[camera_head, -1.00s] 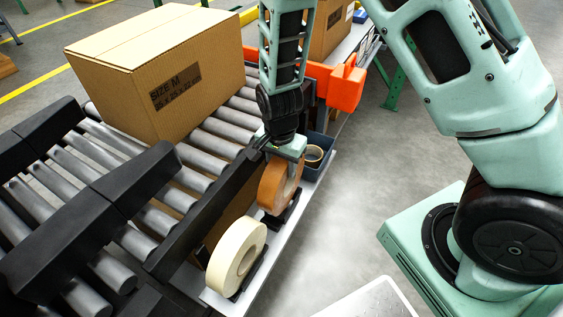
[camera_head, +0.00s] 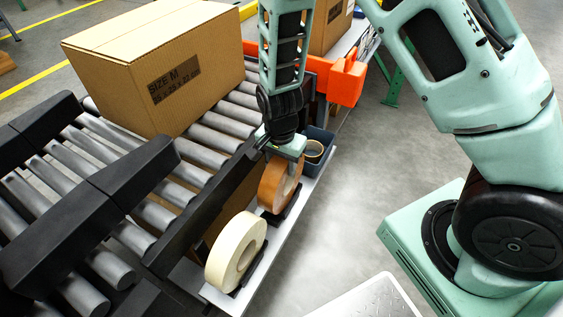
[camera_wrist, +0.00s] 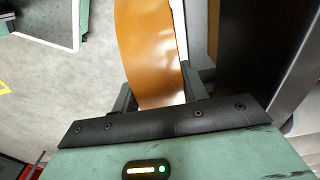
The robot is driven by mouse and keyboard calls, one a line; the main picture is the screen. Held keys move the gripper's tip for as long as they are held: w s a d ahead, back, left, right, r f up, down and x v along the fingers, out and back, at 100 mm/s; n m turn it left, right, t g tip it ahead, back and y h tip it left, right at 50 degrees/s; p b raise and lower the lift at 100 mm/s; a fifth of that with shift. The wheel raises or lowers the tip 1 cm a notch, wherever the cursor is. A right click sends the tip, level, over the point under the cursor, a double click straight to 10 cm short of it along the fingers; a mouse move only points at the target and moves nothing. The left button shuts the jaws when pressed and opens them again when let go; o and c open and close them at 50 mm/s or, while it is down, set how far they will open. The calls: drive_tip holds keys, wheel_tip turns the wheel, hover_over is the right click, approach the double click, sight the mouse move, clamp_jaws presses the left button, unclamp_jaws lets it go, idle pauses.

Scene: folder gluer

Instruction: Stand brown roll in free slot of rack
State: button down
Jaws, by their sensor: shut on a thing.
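The brown roll (camera_head: 273,190) stands upright on its edge in the head view, at a black slot of the rack (camera_head: 291,211) on the grey shelf. My gripper (camera_head: 284,160) is above it, shut on its upper rim. In the wrist view the roll's brown outer face (camera_wrist: 146,50) runs up between the fingers of my gripper (camera_wrist: 158,98). A cream roll (camera_head: 229,252) stands in the nearer slot of the rack, apart from the brown roll. Whether the brown roll's lower edge is fully seated in its slot I cannot tell.
A dark blue bin (camera_head: 322,146) holding a small roll stands just behind the brown roll. The roller conveyor (camera_head: 196,180) with a large carton (camera_head: 152,75) runs along the left. An orange part (camera_head: 345,82) sits farther back.

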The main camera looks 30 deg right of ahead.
drive_tip(key=shift+f+b, duration=0.65)
drive_tip(key=shift+f, duration=0.55)
drive_tip(key=c, duration=0.7)
unclamp_jaws()
wheel_tip(320, 180, up, 17)
drive_tip(key=p, duration=0.6)
drive_tip(key=s+a+r+n, duration=0.3)
drive_tip(key=s+r+n, duration=0.1)
drive_tip(key=s+n, duration=0.25)
drive_tip(key=s+a+r+n+y, duration=0.1)
drive_tip(key=s+a+r+n, duration=0.1)
drive_tip(key=s+r+n, duration=0.35)
drive_tip(key=s+a+r+n, duration=0.25)
drive_tip(key=s+n, duration=0.35)
drive_tip(key=s, duration=0.3)
wheel_tip(320, 180, up, 20)
drive_tip(key=p, duration=2)
drive_tip(key=shift+a, duration=0.15)
